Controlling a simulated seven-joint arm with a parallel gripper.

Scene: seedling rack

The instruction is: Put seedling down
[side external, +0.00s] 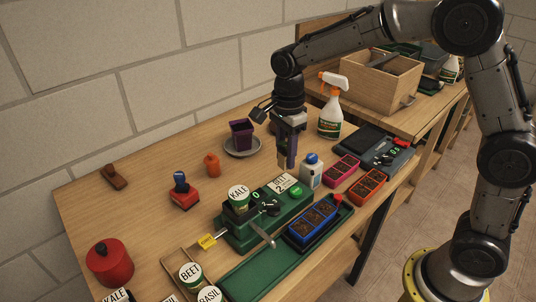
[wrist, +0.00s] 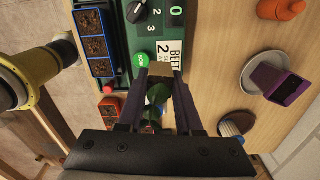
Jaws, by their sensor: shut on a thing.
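My gripper (side external: 287,158) hangs above the bench behind the right end of the green machine, fingers pointing down. In the wrist view my gripper (wrist: 160,82) is shut on a small green seedling (wrist: 157,95), whose leaves show between the purple-grey fingers. Its lower part is hidden, and I cannot make it out in the side view. A dark purple pot (side external: 241,133) stands on a grey saucer (side external: 243,152) left of my gripper; the pot (wrist: 290,90) and saucer (wrist: 265,77) are at right in the wrist view. A blue tray (side external: 313,221) holds dark soil blocks.
The green machine (side external: 240,233) has a kale tin (side external: 239,196) and a dial. A white bottle (side external: 311,174) stands close right of my gripper, and a spray bottle (side external: 331,112) behind. Pink (side external: 341,168) and orange (side external: 367,186) trays lie at right.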

